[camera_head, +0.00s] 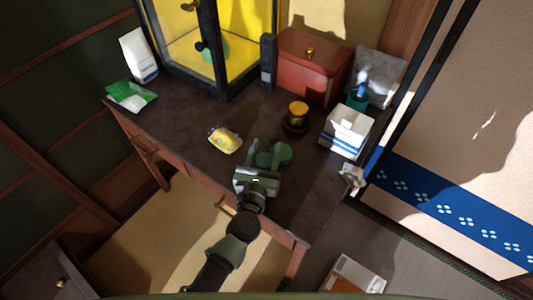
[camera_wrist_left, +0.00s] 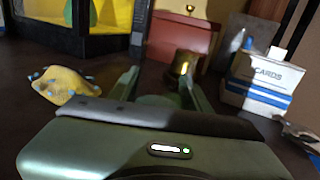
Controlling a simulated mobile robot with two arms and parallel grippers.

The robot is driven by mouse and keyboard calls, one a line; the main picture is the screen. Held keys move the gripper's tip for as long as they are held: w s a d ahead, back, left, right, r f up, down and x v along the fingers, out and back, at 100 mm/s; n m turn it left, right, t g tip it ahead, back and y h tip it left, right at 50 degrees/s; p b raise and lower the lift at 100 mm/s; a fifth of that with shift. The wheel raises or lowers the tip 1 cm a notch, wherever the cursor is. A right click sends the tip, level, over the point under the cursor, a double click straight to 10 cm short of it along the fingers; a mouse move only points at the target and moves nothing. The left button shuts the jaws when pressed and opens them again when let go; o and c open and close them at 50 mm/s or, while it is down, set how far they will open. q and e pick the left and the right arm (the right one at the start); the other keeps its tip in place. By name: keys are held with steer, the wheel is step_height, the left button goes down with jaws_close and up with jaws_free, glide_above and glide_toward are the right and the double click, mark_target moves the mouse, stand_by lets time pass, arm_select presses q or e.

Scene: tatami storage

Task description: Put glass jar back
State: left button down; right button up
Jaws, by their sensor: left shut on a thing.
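The glass-fronted case (camera_head: 200,45) with a yellow interior stands at the back; a greenish round shape is inside. My right gripper is not in view.
A yellow patterned pouch (camera_head: 225,140) lies left of the gripper. A white cards box (camera_head: 346,130) stands right, and a red box (camera_head: 312,65) stands behind. A green packet (camera_head: 131,94) and white bag (camera_head: 139,55) are at the far left.

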mark_target(262, 164)
arm_select(q)
steer(key=shift+r, duration=0.15)
steer(key=shift+f, duration=0.2)
steer(key=c, duration=0.7)
jaws_free()
steer(key=shift+r, duration=0.15)
steer(key=shift+s, duration=0.15)
steer(key=v, duration=0.7)
steer(key=shift+s+b, duration=0.15)
steer(key=shift+b, duration=0.25)
